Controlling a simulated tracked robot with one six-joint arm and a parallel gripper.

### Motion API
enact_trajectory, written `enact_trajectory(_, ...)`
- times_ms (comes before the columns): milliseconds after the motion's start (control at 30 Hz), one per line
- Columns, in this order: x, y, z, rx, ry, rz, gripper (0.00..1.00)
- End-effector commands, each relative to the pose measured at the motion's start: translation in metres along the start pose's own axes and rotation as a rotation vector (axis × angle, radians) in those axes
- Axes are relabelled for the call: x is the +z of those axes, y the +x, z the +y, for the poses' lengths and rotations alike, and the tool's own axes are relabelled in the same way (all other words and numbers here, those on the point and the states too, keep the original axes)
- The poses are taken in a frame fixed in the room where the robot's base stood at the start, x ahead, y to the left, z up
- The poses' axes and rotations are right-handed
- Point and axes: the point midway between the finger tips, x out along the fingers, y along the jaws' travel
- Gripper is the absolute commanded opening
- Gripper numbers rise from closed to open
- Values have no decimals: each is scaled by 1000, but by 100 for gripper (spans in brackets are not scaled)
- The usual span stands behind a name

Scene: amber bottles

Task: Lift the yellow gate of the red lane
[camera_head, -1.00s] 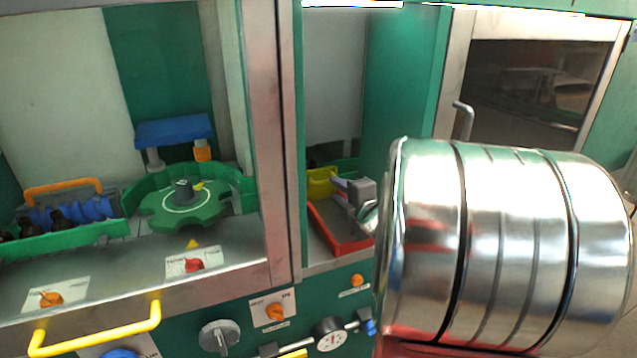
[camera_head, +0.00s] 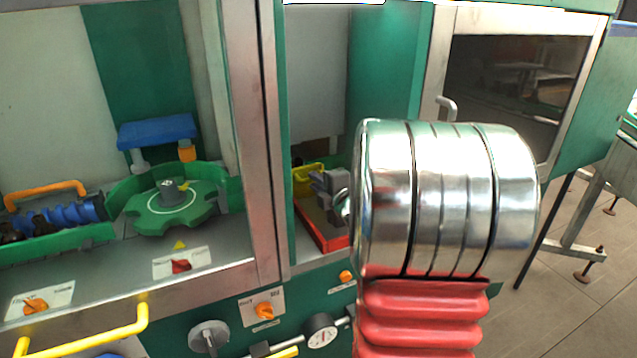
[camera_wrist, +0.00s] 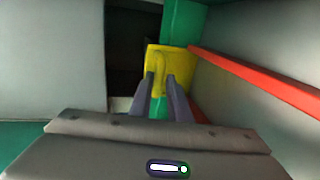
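The yellow gate (camera_wrist: 169,68) stands straight ahead in the wrist view, a plate with a raised handle shape on its face. It also shows in the head view (camera_head: 306,180), at the far end of the red lane (camera_head: 320,224). The lane's red rail (camera_wrist: 255,80) runs along the right in the wrist view. My gripper (camera_wrist: 161,82) points at the gate, its two grey fingers apart with a gap between them. The fingertips overlap the lower part of the gate in the picture; I cannot tell whether they touch it. Nothing is seen held.
A green star wheel (camera_head: 165,212) and a green tray (camera_head: 55,243) with dark bottles are in the left bay. A steel post (camera_head: 262,140) separates that bay from the lane. Pale walls stand close on both sides in the wrist view.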

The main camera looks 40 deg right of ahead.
Motion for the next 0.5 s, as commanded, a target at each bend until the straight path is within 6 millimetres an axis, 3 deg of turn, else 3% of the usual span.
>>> enact_trajectory(200,0,0,0,-1,0,0,1)
enact_trajectory(500,0,0,-2,-3,1,-1,0)
